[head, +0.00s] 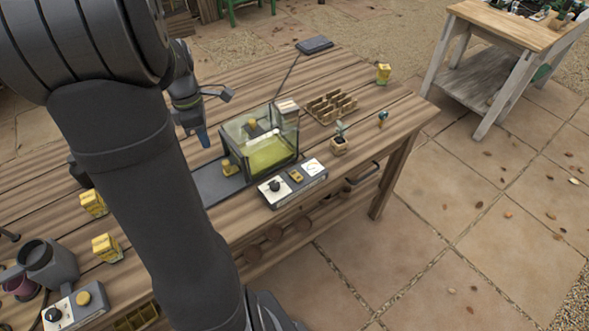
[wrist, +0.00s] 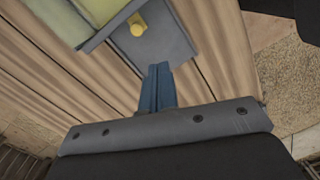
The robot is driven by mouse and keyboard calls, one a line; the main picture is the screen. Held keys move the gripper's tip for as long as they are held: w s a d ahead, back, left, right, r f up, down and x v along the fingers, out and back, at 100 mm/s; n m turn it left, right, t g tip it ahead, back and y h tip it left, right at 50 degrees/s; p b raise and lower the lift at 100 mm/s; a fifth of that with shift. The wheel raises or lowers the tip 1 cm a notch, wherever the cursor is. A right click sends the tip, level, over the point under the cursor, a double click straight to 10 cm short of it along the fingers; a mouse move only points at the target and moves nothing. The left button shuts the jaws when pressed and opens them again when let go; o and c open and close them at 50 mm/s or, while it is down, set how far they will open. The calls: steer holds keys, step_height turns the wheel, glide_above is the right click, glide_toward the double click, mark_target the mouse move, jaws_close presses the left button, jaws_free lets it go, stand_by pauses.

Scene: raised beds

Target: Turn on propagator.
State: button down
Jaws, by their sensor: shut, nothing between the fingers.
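The propagator (head: 266,155) is a clear-walled box with a yellow-green inside, on the table right of my gripper in the head view. A yellow knob (head: 228,168) is at its left side; a yellow knob also shows in the wrist view (wrist: 137,27). A grey control box (head: 290,186) stands in front of the propagator, with a black knob, a small yellow switch and a white dial. My gripper (head: 203,138), with blue fingers, is shut and empty, left of the propagator and apart from it. In the wrist view its fingers (wrist: 158,82) point toward a grey plate.
A grey plate (head: 214,183) lies left of the propagator. A wooden divided tray (head: 331,106), a small potted plant (head: 339,145) and a yellow box (head: 383,73) are to its right. Another control box (head: 76,309) and a grey pot (head: 50,267) stand at lower left.

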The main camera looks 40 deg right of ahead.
steer(key=s+d, duration=0.2)
steer(key=d, duration=0.1)
steer(key=s+d+n, duration=0.1)
steer(key=s+d, duration=0.1)
steer(key=d, duration=0.2)
steer(key=s+d+r+n, duration=0.1)
steer(key=s+d, duration=0.1)
steer(key=d, duration=0.2)
steer(key=shift+d, duration=0.2)
steer(key=n, duration=0.2)
glide_above(299, 178)
steer(key=w, duration=0.2)
steer(key=shift+w+r+g+y, duration=0.1)
steer(key=shift+r+g+y, duration=0.2)
steer(key=shift+r, duration=0.05)
steer(key=f, duration=0.4)
steer(key=s+f, duration=0.1)
steer(key=f, duration=0.4)
steer(key=s+f, duration=0.1)
steer(key=f, duration=0.4)
steer(key=shift+s+f, duration=0.1)
steer(key=shift+f, duration=0.05)
